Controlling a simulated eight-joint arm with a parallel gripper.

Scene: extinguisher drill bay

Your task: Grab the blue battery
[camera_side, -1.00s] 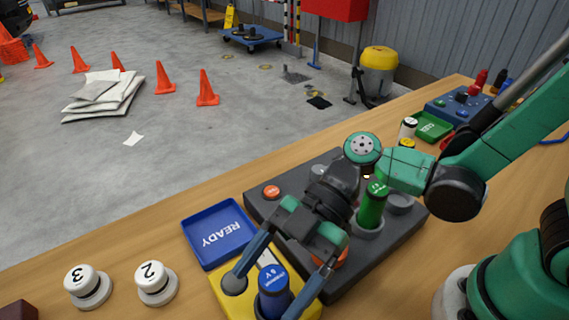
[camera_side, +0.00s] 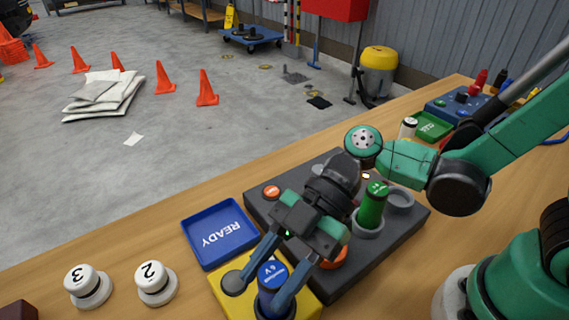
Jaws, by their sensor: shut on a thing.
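The blue battery (camera_side: 272,276) stands upright on the yellow block (camera_side: 238,302) at the front of the dark holder. Its top carries white lettering. My gripper (camera_side: 270,298) reaches down from the upper right, and its two blue-grey fingers are closed against the battery's sides. The near finger covers part of the battery's right side. The battery's base is cut off or hidden at the lower edge, so I cannot tell whether it is lifted.
A green battery (camera_side: 372,207) stands in the dark holder (camera_side: 400,226) beside my wrist. A blue READY tray (camera_side: 247,249) lies just left. White numbered pieces 2 (camera_side: 155,283) and 3 (camera_side: 87,286) stand farther left. A green tray (camera_side: 434,126) lies at the back right.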

